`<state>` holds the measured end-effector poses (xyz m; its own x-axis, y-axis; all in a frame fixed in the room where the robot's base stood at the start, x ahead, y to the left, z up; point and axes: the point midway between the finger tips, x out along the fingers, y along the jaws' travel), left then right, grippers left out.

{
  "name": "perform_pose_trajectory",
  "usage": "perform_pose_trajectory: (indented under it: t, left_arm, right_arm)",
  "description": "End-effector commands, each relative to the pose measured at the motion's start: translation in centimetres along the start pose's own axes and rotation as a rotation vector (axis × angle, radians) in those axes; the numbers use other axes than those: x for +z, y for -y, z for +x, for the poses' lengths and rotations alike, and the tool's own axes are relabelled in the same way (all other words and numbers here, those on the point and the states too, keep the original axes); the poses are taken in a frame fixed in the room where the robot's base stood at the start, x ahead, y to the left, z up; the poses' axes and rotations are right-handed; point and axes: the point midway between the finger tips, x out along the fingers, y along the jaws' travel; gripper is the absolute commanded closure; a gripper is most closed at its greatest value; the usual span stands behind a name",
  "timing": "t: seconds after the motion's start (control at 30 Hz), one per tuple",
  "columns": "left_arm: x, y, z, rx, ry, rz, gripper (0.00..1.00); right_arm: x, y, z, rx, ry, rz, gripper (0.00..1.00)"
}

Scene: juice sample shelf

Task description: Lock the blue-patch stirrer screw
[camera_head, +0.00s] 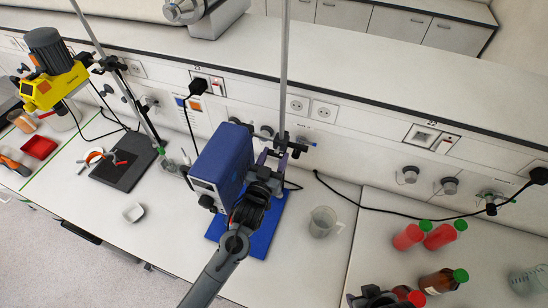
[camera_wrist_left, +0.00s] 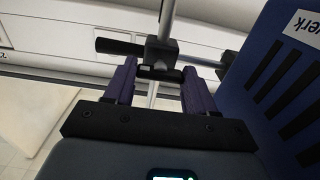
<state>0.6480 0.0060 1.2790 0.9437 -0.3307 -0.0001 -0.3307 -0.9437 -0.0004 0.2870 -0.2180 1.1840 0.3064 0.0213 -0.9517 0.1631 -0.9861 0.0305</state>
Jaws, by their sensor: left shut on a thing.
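The blue stirrer (camera_head: 222,160) stands over a blue patch (camera_head: 268,228) on the bench, beside an upright metal rod (camera_head: 284,70). A dark clamp (camera_head: 283,145) joins it to the rod. In the left wrist view, the clamp (camera_wrist_left: 160,50) has a dark screw (camera_wrist_left: 159,72) facing me. My left gripper (camera_head: 268,158) reaches it from the front, with its purple fingers (camera_wrist_left: 159,88) on both sides of the screw, shut on it. The screw's thread and tightness are hidden. A dark part of my right gripper (camera_head: 378,298) shows at the bottom edge; its fingers are unclear.
A clear beaker (camera_head: 323,221) stands right of the blue patch. Red bottles with green caps (camera_head: 409,236) and a brown bottle (camera_head: 438,282) stand at the right. A yellow stirrer (camera_head: 52,85) on another rod is at the left. A black cable crosses the bench at right.

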Motion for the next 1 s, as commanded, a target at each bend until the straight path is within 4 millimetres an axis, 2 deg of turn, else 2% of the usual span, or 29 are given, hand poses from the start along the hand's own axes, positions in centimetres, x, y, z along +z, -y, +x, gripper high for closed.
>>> perform_pose_trajectory:
  t: [0.47, 0.5, 0.63, 0.67, 1.0]
  left_arm:
    - [-0.08, 0.01, 0.01, 0.0, -0.001, 0.017, 0.75]
    - [-0.08, 0.01, 0.01, 0.0, -0.001, 0.017, 0.42]
    - [-0.06, 0.01, 0.01, 0.0, -0.001, 0.016, 0.22]
    - [-0.05, 0.01, 0.01, 0.0, -0.001, 0.016, 0.19]
    - [0.06, 0.0, -0.21, 0.0, 0.0, 0.015, 0.19]
  right_arm:
    - [0.0, 0.0, -0.02, 0.0, 0.0, 0.0, 0.57]
    - [0.01, -0.02, -0.02, 0.001, 0.0, -0.001, 0.57]
    - [0.04, -0.1, -0.01, 0.003, 0.001, -0.004, 0.57]
    - [0.05, -0.12, -0.01, 0.004, 0.001, -0.005, 0.57]
    - [0.1, -0.2, 0.08, 0.006, 0.002, -0.008, 0.57]
